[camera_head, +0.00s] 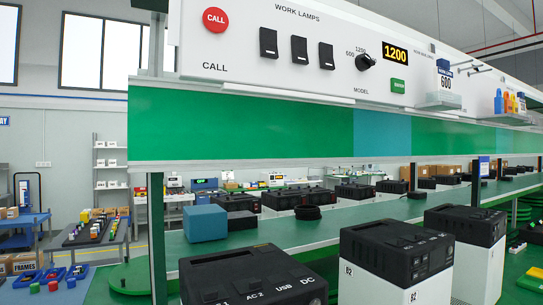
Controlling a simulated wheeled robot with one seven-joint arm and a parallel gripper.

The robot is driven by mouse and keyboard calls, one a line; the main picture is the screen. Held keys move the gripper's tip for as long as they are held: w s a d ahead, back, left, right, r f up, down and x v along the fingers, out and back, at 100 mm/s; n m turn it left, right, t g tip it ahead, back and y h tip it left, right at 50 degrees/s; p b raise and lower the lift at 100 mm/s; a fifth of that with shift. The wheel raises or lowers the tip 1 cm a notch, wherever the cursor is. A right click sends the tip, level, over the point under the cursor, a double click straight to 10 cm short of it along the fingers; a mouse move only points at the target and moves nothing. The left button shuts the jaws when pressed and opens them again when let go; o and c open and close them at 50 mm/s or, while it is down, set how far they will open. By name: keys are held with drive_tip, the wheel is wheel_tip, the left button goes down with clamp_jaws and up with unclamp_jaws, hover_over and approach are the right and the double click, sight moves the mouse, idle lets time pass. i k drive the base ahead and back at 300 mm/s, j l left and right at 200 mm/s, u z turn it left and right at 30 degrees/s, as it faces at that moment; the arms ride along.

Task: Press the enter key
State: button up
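A white control panel (240,50) runs across the top of the view. On it a small green key (398,86) sits below a display (395,53) reading 1200. The lettering on the green key is too small to read, so I cannot tell whether it is the enter key. Left of it is a black rotary knob (365,62) labelled MODEL, with 600 and 1200 marks. Farther left are three black WORK LAMPS switches (299,49) and a red CALL button (215,20). My gripper is not in view.
Below the panel hangs a green and blue board (240,123). Black-topped units stand in front, one (250,276) at the bottom and another (396,252) to its right. A blue block (205,223) lies on the line. A small shelf (437,104) juts out right of the green key.

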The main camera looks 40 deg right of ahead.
sight(398, 86)
drive_tip(key=z, duration=1.8)
